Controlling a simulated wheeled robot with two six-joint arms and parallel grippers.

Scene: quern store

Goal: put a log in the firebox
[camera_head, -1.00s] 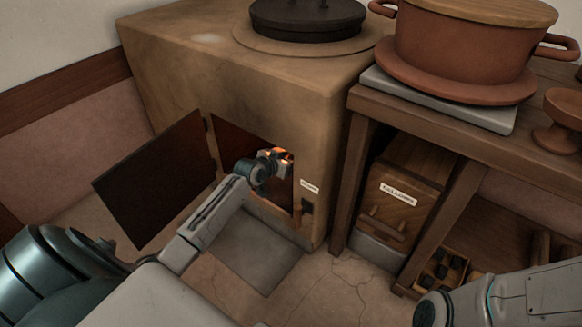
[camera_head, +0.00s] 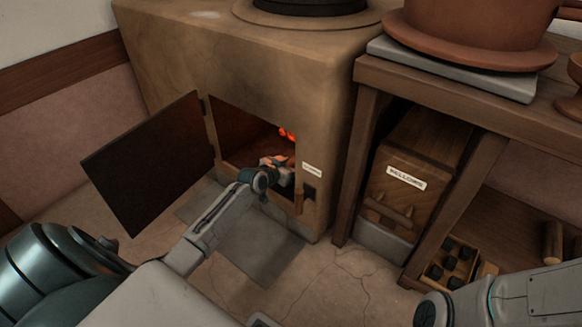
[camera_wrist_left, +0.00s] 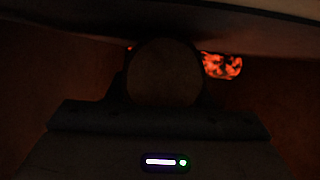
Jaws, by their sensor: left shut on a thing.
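The firebox is the open chamber (camera_head: 238,140) in the front of a tan stove, its dark door (camera_head: 145,165) swung out to the left. Embers (camera_head: 287,133) glow inside, and they show in the left wrist view (camera_wrist_left: 222,66) too. My left gripper (camera_head: 277,165) is in the firebox opening. In the left wrist view (camera_wrist_left: 163,100) it is shut on a log (camera_wrist_left: 163,73), whose round end faces the camera beside and in front of the embers. The rest of the log is hidden. My right arm shows at the lower right, but its gripper is out of view.
Right of the stove (camera_head: 335,110) stands a wooden bench (camera_head: 450,105) with a labelled wooden box (camera_head: 405,180) under it. A compartment tray (camera_head: 448,262) with dark pieces sits low at right. A grey slab (camera_head: 245,250) lies before the opening.

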